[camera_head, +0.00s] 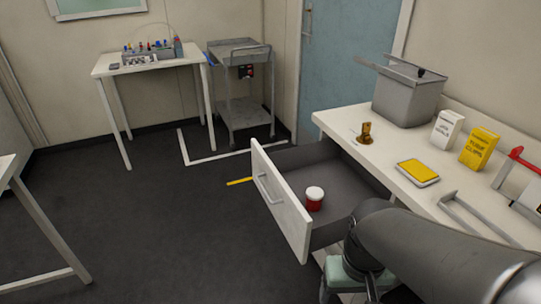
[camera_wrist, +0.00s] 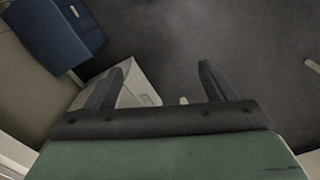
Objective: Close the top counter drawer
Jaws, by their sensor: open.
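The top counter drawer (camera_head: 282,207) stands pulled far out from the white counter (camera_head: 345,124). Its white front has a grey bar handle (camera_head: 268,188). A red jar with a white lid (camera_head: 314,199) stands upright inside it. My gripper (camera_head: 348,290) is low at the bottom of the head view, below and right of the drawer front, apart from the handle. In the wrist view my gripper (camera_wrist: 160,75) is open and its two fingers are spread with nothing held. A pale boxy surface (camera_wrist: 143,82) shows beyond the left finger; I cannot tell which part it is.
On the counter are a grey bin (camera_head: 408,98), white and yellow boxes (camera_head: 479,148), a yellow-topped container (camera_head: 418,171) and a small brown item (camera_head: 366,133). A side table (camera_head: 150,64) and grey cart (camera_head: 243,108) stand behind.

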